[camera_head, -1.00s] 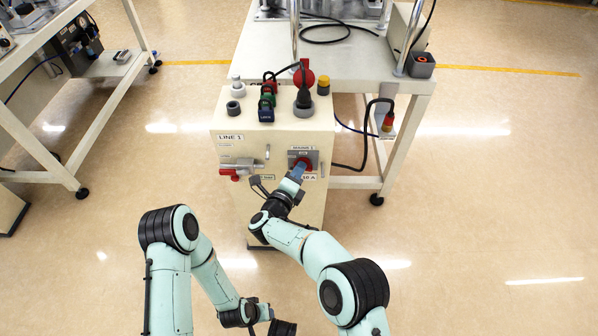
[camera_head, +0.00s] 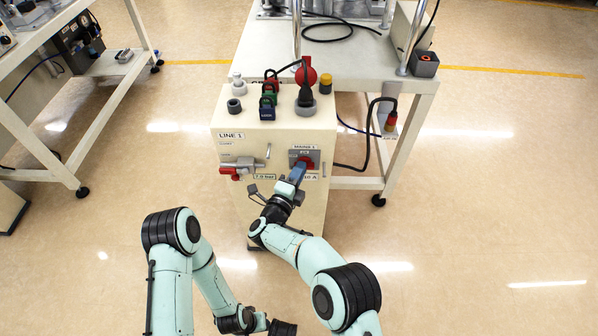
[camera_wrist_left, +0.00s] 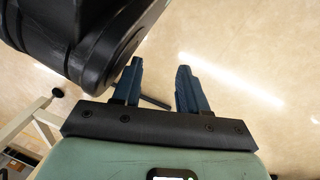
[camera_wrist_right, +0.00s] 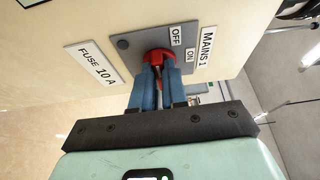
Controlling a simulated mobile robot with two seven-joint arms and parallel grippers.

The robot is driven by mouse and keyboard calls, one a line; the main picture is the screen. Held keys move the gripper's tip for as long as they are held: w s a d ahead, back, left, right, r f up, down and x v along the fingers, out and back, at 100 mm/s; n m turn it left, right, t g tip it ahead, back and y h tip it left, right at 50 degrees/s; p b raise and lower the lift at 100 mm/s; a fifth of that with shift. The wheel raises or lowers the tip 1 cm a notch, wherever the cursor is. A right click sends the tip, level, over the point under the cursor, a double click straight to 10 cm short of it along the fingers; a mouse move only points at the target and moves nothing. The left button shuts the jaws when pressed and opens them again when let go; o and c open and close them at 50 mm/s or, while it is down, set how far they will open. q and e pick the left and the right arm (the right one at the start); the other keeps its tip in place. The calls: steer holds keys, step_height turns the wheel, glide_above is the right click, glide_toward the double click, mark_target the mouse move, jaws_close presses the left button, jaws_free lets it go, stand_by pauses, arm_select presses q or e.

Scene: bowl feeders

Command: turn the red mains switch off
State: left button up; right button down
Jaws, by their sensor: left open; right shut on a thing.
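The red mains switch (camera_wrist_right: 158,56) is a rotary knob on a grey plate (camera_wrist_right: 128,57) marked ON and OFF, under a MAINS 1 label. In the head view the switch (camera_head: 307,161) is on the upper right of the cabinet's front. My right gripper (camera_wrist_right: 158,72) is shut on the red knob, its blue fingers on either side of it; they hide part of the knob. I cannot tell exactly which mark the knob points to. My left gripper (camera_wrist_left: 160,72) is open and empty, low over the floor away from the cabinet.
A FUSE 10 A label (camera_wrist_right: 97,63) is beside the plate. A white table (camera_head: 385,90) stands behind. Floor at the right is clear.

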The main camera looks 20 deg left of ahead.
steer(key=c, duration=1.2)
jaws_free()
steer(key=shift+o, duration=0.2)
